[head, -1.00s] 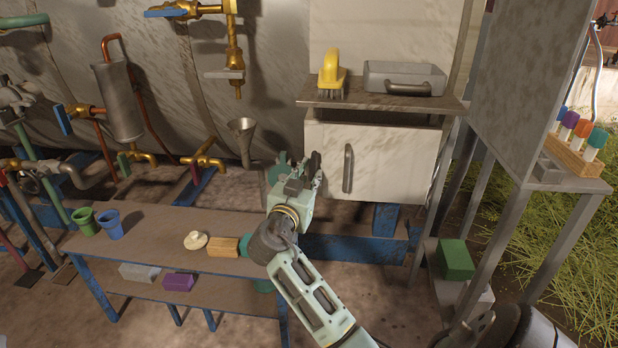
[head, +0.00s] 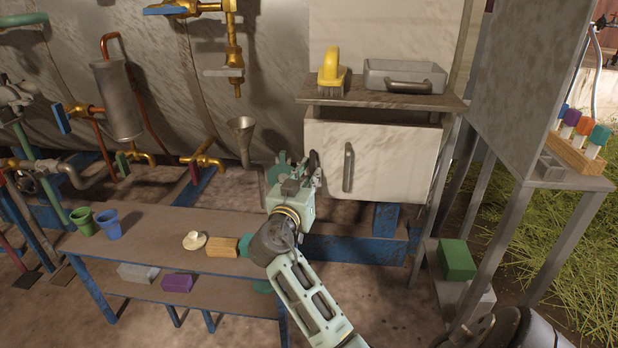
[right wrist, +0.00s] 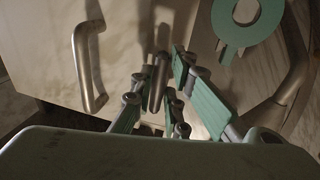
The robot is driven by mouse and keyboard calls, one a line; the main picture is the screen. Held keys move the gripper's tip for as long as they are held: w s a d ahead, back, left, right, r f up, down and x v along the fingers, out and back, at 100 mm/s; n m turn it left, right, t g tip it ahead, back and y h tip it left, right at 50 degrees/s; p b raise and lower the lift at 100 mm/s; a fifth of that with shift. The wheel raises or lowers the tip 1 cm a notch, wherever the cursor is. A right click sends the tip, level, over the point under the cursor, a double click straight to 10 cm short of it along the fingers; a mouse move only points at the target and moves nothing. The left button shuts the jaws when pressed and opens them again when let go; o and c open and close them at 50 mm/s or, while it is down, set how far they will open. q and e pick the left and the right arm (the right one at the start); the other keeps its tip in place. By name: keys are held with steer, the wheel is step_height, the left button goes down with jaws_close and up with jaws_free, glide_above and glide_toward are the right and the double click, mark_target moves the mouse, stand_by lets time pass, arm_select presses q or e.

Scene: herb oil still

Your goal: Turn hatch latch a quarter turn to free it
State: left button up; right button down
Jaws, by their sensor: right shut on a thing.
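The white hatch door (head: 395,160) stands shut under a shelf and has a grey upright handle (head: 348,167), which also shows in the right wrist view (right wrist: 88,65). My right gripper (head: 314,172) is at the door's left edge, left of the handle. In the right wrist view its fingers (right wrist: 158,98) are shut on a grey metal bar, the hatch latch (right wrist: 158,82). The bar looks roughly upright in that view, about in line with the handle. My left gripper is not in view.
The shelf (head: 455,104) above the door bears a yellow brush (head: 332,68) and a grey tray (head: 430,72). A funnel (head: 241,130) hangs left of my gripper. A low bench (head: 150,225) holds cups and a wooden block. A teal ring (right wrist: 240,22) shows beside the latch.

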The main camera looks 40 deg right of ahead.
steer(key=shift+s+d+f, duration=0.1)
steer(key=shift+f, duration=0.05)
steer(key=c, duration=1.7)
jaws_free()
steer(key=shift+c, duration=0.2)
steer(key=v, duration=1.2)
